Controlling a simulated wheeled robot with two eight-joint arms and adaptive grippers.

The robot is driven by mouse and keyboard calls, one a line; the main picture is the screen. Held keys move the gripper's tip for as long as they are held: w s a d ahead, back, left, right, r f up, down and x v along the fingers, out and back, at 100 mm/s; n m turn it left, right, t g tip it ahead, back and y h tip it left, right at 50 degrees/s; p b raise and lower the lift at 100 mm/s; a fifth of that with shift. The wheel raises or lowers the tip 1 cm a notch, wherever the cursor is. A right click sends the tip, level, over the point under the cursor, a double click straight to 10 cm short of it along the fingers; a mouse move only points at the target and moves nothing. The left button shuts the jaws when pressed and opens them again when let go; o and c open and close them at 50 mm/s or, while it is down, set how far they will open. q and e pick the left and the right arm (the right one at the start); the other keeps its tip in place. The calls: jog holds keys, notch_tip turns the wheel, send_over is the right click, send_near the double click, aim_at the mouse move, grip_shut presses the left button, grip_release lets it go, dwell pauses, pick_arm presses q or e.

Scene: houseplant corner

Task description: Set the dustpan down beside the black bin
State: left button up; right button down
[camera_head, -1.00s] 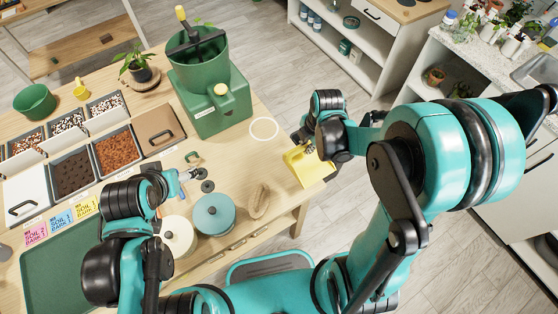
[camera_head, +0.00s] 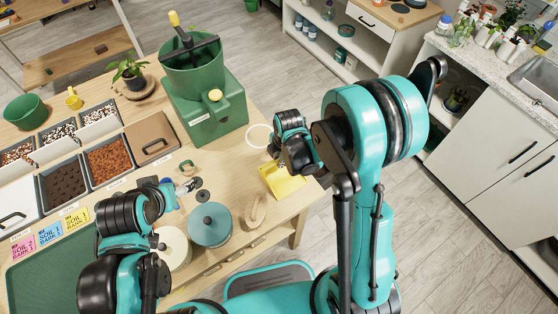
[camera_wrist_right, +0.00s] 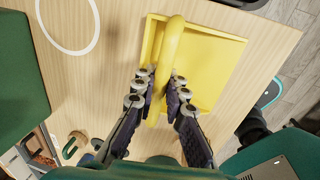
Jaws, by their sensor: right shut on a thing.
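The yellow dustpan (camera_head: 284,182) shows over the right edge part of the wooden table (camera_head: 240,172), near the white ring. My right gripper (camera_head: 292,165) is above it. In the right wrist view my right gripper (camera_wrist_right: 164,92) is shut on the upright loop handle of the dustpan (camera_wrist_right: 216,70), its fingers on both sides. I cannot tell whether the pan touches the tabletop. My left gripper (camera_head: 165,195) is over the table by the small round parts; its fingers are too small to read. I do not see a black bin in either view.
A green potting machine (camera_head: 205,100) stands behind. A teal lidded pot (camera_head: 210,225), a cream pot (camera_head: 174,248) and a brown brush-like thing (camera_head: 257,209) are near the front edge. Soil trays fill the left. Open grey floor lies right of the table.

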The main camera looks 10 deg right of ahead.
jog(key=shift+f, duration=0.2)
jog(key=c, duration=1.6)
grip_release()
jog(key=shift+o, duration=0.2)
jog(key=shift+r, duration=0.15)
